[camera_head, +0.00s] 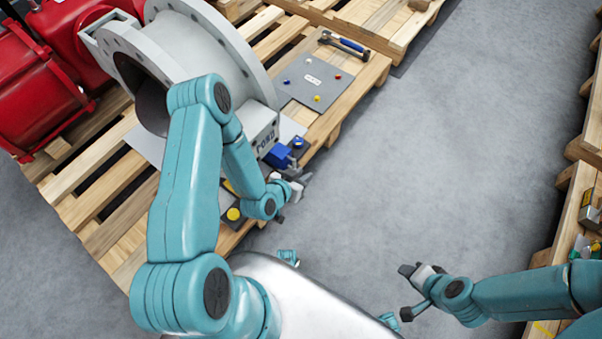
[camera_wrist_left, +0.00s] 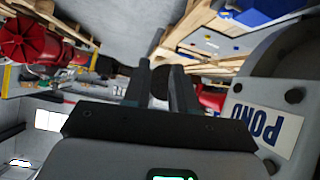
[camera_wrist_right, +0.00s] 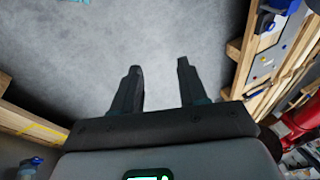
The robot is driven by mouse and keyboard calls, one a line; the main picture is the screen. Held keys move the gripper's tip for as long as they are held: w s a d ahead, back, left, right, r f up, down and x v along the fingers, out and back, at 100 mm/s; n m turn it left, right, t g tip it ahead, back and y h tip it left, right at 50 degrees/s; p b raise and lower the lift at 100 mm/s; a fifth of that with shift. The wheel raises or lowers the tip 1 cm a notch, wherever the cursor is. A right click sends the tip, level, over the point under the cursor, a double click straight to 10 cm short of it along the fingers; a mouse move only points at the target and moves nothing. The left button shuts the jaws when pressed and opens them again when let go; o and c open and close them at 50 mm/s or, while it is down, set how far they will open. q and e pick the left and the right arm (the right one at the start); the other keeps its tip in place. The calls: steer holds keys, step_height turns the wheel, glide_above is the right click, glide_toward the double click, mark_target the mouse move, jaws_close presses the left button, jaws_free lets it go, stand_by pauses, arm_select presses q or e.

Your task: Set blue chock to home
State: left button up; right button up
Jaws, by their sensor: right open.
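The blue chock (camera_head: 279,156) sits at the pallet's right edge, beside the grey valve body (camera_head: 205,45) and its POND plate (camera_head: 265,139). A large blue block, probably this chock, shows at the top of the left wrist view (camera_wrist_left: 262,10). My left gripper (camera_head: 295,198) hangs just below and right of the chock in the head view, apart from it. Its fingers (camera_wrist_left: 160,85) are apart; a dark shape shows between them, but I see nothing clearly held. My right gripper (camera_head: 407,290) is open and empty over the bare floor; its spread fingers show in the right wrist view (camera_wrist_right: 157,85).
A grey panel (camera_head: 298,93) with coloured knobs and a blue-handled tool (camera_head: 343,44) lie farther up the pallet. A yellow button (camera_head: 233,214) is near my left arm. Red machinery (camera_head: 40,95) stands left. Another pallet (camera_head: 567,215) is at right. The floor between is clear.

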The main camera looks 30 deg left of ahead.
arm_select(q)
steer(key=w+a+t, duration=0.1)
steer(key=w, duration=0.1)
arm_select(e)
steer(key=s+a+f+g+b, duration=0.15)
steer(key=s+f+b, duration=0.35)
steer(key=f+b, duration=0.7)
arm_select(q)
steer(key=n+t+y+b, duration=0.1)
steer(key=y+b, duration=0.2)
steer(key=b, duration=0.3)
glide_toward(294, 165)
steer(key=x, duration=1)
steer(key=shift+s+a+f, duration=0.1)
steer(key=shift+w+a+b, duration=0.1)
steer(key=shift+w+b, duration=0.2)
steer(key=shift+w, duration=0.15)
arm_select(e)
steer(key=w+d+f, duration=0.1)
steer(key=w+f, duration=0.2)
steer(key=f, duration=0.3)
steer(key=shift+f+t, duration=0.35)
steer(key=shift+t, duration=0.1)
arm_select(q)
steer(key=shift+c, duration=0.2)
arm_select(e)
steer(key=shift+w+d, duration=0.1)
